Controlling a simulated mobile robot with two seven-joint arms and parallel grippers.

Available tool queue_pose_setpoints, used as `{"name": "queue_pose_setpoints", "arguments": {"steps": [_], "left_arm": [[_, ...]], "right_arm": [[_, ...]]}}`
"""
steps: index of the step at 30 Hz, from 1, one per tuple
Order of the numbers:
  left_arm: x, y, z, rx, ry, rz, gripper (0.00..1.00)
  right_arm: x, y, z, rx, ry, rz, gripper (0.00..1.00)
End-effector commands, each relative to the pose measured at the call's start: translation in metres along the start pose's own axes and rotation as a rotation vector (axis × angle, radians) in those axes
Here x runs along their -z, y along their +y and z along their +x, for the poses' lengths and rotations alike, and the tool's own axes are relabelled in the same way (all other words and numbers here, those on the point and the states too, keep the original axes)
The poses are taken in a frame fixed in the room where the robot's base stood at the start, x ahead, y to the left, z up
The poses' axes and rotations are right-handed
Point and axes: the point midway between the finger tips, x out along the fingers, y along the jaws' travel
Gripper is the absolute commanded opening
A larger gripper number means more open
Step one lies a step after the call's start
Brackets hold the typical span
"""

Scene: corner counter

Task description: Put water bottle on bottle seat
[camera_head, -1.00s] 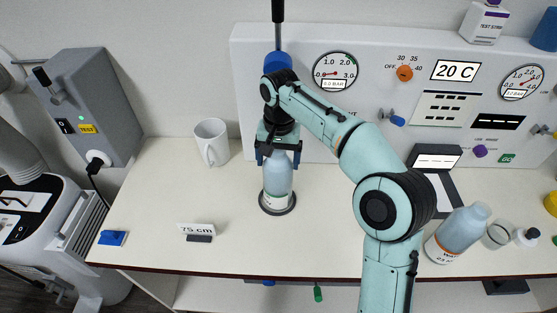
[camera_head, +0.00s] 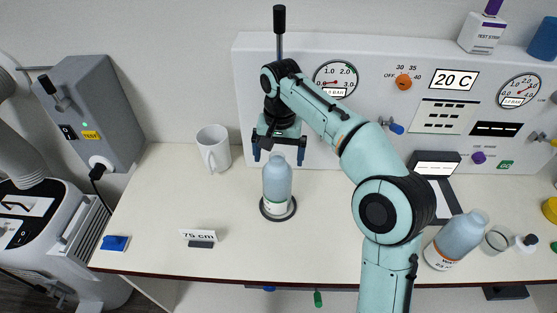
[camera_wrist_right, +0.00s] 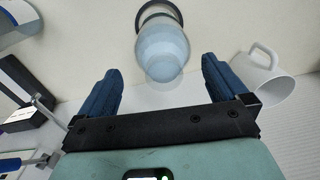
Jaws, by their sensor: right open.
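A pale blue water bottle (camera_head: 277,180) stands upright on the dark round bottle seat (camera_head: 268,213) on the counter in the head view. In the right wrist view the bottle (camera_wrist_right: 162,50) shows between and beyond the fingers, with the seat's dark ring (camera_wrist_right: 160,7) behind it. My right gripper (camera_head: 279,158) is open, above and behind the bottle's top, clear of it; it also shows in the right wrist view (camera_wrist_right: 160,85) with nothing between its blue fingers. A second, similar bottle (camera_head: 456,240) leans at the right of the counter. My left gripper is not in view.
A white mug (camera_head: 213,149) stands left of the bottle. A panel with gauges (camera_head: 350,100) rises close behind. A "75 cm" sign (camera_head: 198,236) and a blue item (camera_head: 115,243) lie at the front left. A glass (camera_head: 495,240) stands at the right.

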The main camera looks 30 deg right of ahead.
Motion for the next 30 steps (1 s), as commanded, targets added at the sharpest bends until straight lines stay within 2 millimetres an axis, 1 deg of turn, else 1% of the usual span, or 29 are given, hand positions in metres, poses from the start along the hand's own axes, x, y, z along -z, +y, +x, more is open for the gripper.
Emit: {"name": "queue_pose_setpoints", "arguments": {"steps": [1, 3, 6, 9, 11, 16, 30], "left_arm": [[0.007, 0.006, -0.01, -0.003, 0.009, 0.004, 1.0], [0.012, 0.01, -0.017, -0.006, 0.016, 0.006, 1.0], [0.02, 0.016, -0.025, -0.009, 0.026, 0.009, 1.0], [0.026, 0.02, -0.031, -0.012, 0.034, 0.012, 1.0], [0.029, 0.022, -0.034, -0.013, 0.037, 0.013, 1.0], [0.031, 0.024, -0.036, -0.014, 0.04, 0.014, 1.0], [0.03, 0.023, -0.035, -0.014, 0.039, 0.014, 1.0]], "right_arm": [[0.002, -0.002, -0.019, 0.006, 0.007, -0.001, 1.0], [0.002, -0.002, -0.035, 0.006, 0.008, 0.0, 1.0], [0.002, -0.002, -0.054, 0.005, 0.007, 0.0, 1.0], [0.002, -0.002, -0.069, 0.004, 0.006, 0.0, 1.0], [0.002, -0.001, -0.075, 0.004, 0.005, 0.0, 1.0], [0.001, -0.001, -0.081, 0.001, 0.001, -0.001, 1.0], [0.0, 0.0, -0.08, 0.0, 0.0, -0.001, 1.0]]}}
